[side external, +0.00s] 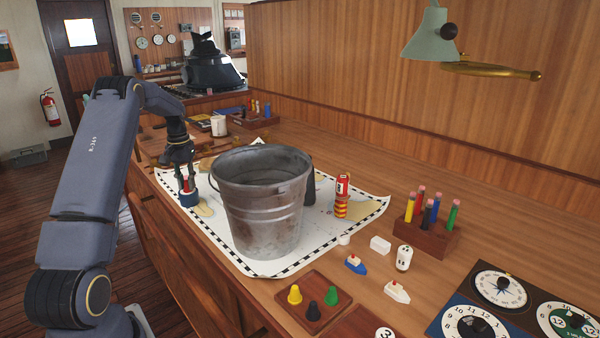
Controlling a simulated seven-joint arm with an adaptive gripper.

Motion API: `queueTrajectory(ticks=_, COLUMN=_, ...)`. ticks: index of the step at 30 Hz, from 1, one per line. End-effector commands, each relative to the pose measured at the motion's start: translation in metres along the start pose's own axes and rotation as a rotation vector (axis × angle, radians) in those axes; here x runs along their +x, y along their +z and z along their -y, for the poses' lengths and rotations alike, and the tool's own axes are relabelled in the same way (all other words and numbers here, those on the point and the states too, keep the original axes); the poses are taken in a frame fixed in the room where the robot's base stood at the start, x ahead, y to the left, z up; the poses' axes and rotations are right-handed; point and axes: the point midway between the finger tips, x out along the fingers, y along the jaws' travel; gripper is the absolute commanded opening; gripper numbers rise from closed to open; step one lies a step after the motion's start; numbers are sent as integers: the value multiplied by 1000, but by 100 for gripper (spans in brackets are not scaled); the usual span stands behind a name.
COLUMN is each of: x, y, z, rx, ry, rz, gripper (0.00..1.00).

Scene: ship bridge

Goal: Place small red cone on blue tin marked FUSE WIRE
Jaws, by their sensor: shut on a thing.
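My gripper (187,184) points down at the left edge of the chart, to the left of the metal bucket. It is shut on the small red cone (186,184), which shows as a bit of red between the fingers. The blue tin (189,200) is directly below the cone, with the fingertips close around its top. I cannot tell whether the cone touches the tin. The tin's marking is too small to read.
A large metal bucket (262,205) stands on the chart (345,225) just right of my gripper. A peg rack (425,238) stands at right.

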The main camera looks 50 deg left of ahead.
Motion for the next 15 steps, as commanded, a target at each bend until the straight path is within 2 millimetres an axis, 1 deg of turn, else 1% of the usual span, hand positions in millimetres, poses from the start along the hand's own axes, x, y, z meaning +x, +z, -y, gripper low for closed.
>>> queueTrajectory(ticks=1, x=1, y=0, z=0, rx=0, ry=0, rz=0, gripper=24)
queueTrajectory(ticks=6, x=1, y=0, z=0, rx=0, ry=0, rz=1, gripper=42)
queueTrajectory(ticks=8, x=1, y=0, z=0, rx=0, ry=0, rz=1, gripper=47)
queueTrajectory(ticks=15, x=0, y=0, z=0, rx=0, ry=0, rz=1, gripper=47)
